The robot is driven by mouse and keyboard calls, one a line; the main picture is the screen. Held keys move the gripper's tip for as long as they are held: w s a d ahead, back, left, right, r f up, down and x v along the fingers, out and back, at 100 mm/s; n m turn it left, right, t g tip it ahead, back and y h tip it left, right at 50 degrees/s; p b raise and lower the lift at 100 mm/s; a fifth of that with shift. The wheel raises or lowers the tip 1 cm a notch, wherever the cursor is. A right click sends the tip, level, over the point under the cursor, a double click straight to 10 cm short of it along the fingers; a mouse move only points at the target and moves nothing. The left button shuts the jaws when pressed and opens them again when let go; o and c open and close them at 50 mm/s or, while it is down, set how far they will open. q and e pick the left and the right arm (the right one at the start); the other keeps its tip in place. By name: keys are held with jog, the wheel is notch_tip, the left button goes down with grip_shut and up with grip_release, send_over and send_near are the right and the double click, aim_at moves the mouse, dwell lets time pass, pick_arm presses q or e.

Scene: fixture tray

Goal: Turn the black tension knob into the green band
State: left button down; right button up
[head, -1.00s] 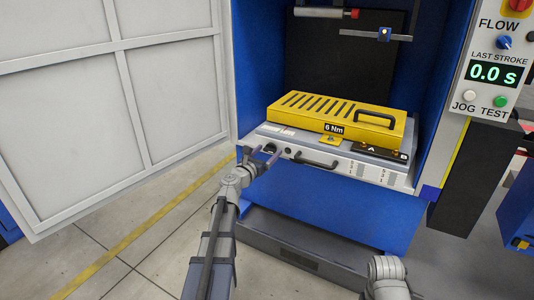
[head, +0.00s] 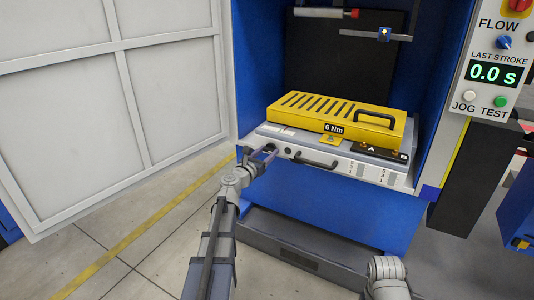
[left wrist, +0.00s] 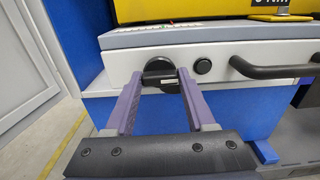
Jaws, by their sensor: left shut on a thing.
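The black tension knob (left wrist: 158,74) is at the left end of the tray's pale front face in the left wrist view. My left gripper (head: 268,150) reaches it from the front and is shut on it. In the left wrist view its two purple fingers (left wrist: 160,85) stand on either side of the knob. A small light label or mark shows on the knob's lower part. My right gripper is not in view; only a grey part of my right arm shows at the bottom of the head view.
A round black button (left wrist: 203,66) and a black handle (head: 317,162) are just right of the knob. A yellow slotted cover (head: 330,112) marked 6 Nm sits on the fixture tray (head: 400,179). Blue cabinet walls enclose it, and a pale door (head: 110,110) stands at left.

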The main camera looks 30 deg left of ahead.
pick_arm(q)
jog(key=shift+m, duration=0.3)
jog(key=m, duration=0.4)
jog(key=shift+m, duration=0.3)
jog(key=m, duration=1.3)
jog(key=shift+m, duration=0.3)
jog(key=shift+c, duration=1.2)
grip_release()
